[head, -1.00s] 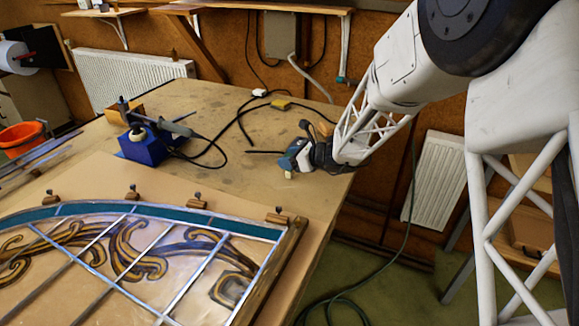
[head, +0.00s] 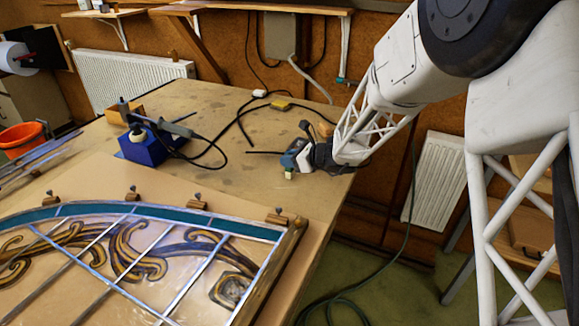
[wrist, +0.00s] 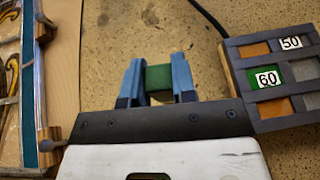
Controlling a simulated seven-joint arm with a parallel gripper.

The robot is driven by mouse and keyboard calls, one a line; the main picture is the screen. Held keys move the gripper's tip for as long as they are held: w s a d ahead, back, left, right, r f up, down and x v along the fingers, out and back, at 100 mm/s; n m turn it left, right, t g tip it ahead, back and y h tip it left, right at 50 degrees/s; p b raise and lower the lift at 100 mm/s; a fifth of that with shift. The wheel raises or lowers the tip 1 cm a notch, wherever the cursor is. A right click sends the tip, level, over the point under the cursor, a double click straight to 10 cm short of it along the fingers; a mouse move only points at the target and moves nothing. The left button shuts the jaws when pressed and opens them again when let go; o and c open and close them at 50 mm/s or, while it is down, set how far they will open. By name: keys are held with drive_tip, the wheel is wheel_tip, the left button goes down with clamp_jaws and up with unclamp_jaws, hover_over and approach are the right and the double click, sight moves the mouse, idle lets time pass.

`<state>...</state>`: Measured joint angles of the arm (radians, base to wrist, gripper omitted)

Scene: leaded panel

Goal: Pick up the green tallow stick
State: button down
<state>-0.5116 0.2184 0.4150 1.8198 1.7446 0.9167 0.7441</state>
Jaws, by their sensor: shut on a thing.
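The green tallow stick (wrist: 158,78) shows in the wrist view as a short green block between the two blue fingers of my gripper (wrist: 157,82). My gripper is shut on it, with a finger on each side.
In the wrist view a compartmented wooden rack (wrist: 229,75) with "50" and "60" labels stands right of my gripper. The leaded panel (head: 120,255) lies at the front left. A blue soldering-iron stand (head: 142,148) and black cable (head: 241,122) are farther back. Bare bench lies between.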

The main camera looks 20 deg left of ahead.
drive_tip(key=shift+r, duration=0.15)
drive_tip(key=shift+r, duration=0.4)
wheel_tip(320, 180, up, 3)
drive_tip(key=shift+s+d+f, duration=0.1)
drive_tip(key=shift+s+f, duration=0.05)
drive_tip(key=shift+f, duration=0.05)
drive_tip(key=s+d+r, duration=0.1)
drive_tip(key=s+d, duration=0.8)
drive_tip(key=s, duration=0.3)
drive_tip(key=shift+s+d+r, duration=0.2)
drive_tip(key=shift+d, duration=0.1)
drive_tip(key=c, duration=1.6)
unclamp_jaws()
drive_tip(key=shift+c, duration=0.2)
clamp_jaws()
drive_tip(key=w+a+r, duration=0.2)
drive_tip(key=w+a, duration=0.1)
drive_tip(key=w, duration=0.5)
drive_tip(key=w+a+r+n, duration=0.1)
drive_tip(key=w+a, duration=0.3)
drive_tip(key=w, duration=0.5)
drive_tip(key=w+a+r+y, duration=0.1)
drive_tip(key=w+a+r, duration=0.2)
drive_tip(key=w, duration=0.6)
drive_tip(key=shift+a+t, duration=0.4)
drive_tip(key=shift+a, duration=0.25)
